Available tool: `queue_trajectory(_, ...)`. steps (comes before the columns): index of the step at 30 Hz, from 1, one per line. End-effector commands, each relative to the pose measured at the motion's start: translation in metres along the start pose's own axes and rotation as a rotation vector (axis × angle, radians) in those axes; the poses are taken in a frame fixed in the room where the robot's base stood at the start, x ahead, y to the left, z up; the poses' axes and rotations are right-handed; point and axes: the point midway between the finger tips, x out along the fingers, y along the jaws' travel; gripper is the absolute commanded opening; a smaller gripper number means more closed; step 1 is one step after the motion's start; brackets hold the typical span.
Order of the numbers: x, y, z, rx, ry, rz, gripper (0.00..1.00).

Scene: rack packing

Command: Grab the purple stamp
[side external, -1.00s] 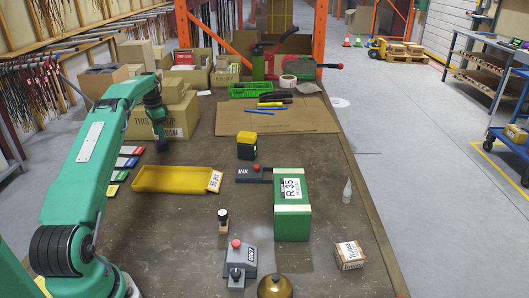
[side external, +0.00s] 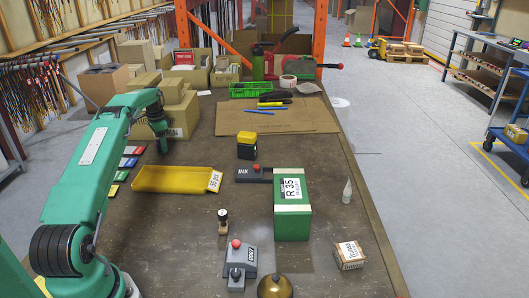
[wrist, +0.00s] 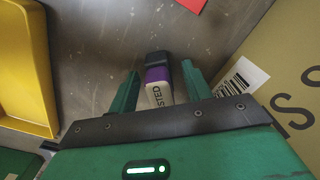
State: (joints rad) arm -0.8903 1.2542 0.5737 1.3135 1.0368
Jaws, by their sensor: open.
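The purple stamp (wrist: 157,76) shows in the wrist view, with a dark end, a purple band and a white label ending in "STED". It lies between the two green fingers of my gripper (wrist: 161,74), which stand apart on either side of it. A gap shows on the left of the stamp; the right finger is very close to it, and I cannot tell whether they touch. In the side view my gripper (side external: 164,147) is low over the table beside the cardboard boxes. The stamp cannot be made out there.
A cardboard box (wrist: 280,75) with a barcode stands close on the right in the wrist view. A yellow tray (wrist: 40,118) is on the left. Coloured pads (side external: 126,162) lie left of my gripper in the side view. A green R 35 box (side external: 292,222) stands farther right.

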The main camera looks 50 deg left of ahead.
Motion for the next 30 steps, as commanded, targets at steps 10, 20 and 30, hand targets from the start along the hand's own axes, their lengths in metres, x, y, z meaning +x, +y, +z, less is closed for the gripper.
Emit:
queue_trajectory(10, -0.001, 0.000, 0.000, 0.000, 0.000, 0.000, 0.18)
queue_trajectory(20, -0.001, 0.000, 0.000, 0.000, 0.000, 0.000, 0.00)
queue_trajectory(30, -0.015, -0.001, 0.000, 0.000, 0.001, -0.002, 0.00)
